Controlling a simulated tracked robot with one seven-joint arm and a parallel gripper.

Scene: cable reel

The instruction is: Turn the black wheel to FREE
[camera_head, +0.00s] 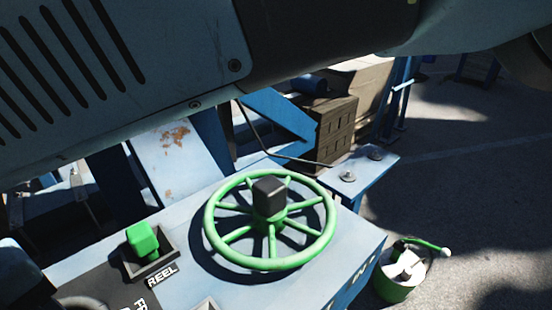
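A spoked handwheel (270,264) with a green rim and a black block-shaped hub (269,197) sits on the light blue panel (345,256). It is the only whole wheel in view, and its rim is green, not black. A dark curved shape (80,303) shows at the bottom left edge, cut off by the frame; I cannot tell whether it is a black wheel. Part of a label beside it reads "FR" (140,303). My arm crosses the top of the picture. My gripper is not in view.
A green lever (142,239) stands in a dark square housing by a "REEL" label (162,276). A green can (398,282) stands on the ground at right. Dark stacked crates (334,125) and blue frame beams (280,118) are behind. Open ground lies at right.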

